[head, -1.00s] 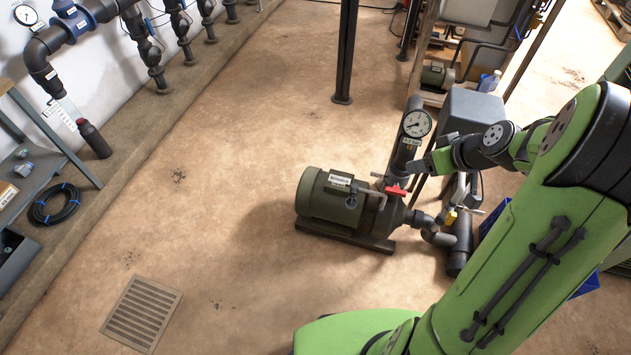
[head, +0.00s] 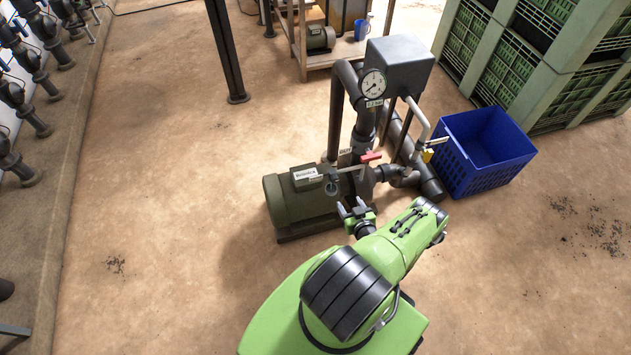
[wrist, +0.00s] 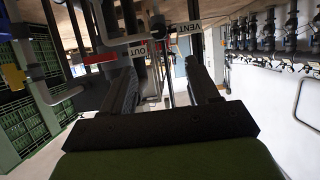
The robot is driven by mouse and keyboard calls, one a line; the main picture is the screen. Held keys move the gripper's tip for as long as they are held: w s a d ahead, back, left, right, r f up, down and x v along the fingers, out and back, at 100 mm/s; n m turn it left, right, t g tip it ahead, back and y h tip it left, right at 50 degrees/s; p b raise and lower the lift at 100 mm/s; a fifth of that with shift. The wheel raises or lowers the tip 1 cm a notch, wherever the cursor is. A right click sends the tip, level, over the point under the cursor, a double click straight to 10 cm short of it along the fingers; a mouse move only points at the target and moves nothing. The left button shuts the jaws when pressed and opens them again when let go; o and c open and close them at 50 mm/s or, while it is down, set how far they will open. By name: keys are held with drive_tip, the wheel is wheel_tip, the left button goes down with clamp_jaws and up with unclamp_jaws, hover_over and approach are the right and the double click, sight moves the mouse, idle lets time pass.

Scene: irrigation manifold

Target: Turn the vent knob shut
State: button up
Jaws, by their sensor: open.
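A small dark knob (head: 331,188), which looks like the vent knob, sits at the end of a thin pipe on the green pump (head: 300,205) in the head view. In the wrist view a VENT tag (wrist: 189,28) shows beyond the fingers, with a dark knob-like part (wrist: 158,24) just left of it; its turn position cannot be read. My gripper (head: 353,208) is open and empty, close to the right and front of the knob, apart from it. In the wrist view my gripper (wrist: 162,68) has its two fingers wide apart, with pipework beyond.
A red lever handle (head: 371,157) is above the pump, with a gauge (head: 374,83) and a grey box (head: 396,66) behind. An OUT tag (wrist: 137,51) shows in the wrist view. A blue crate (head: 487,160) stands right.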

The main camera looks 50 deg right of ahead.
sight(335, 180)
drive_tip(key=b+x, duration=0.9)
drive_tip(key=x, duration=0.6)
drive_tip(key=shift+b, duration=0.4)
drive_tip(key=shift+w+d, duration=0.25)
drive_tip(key=shift+w, duration=0.05)
drive_tip(key=c, duration=1)
drive_tip(key=shift+c, duration=0.2)
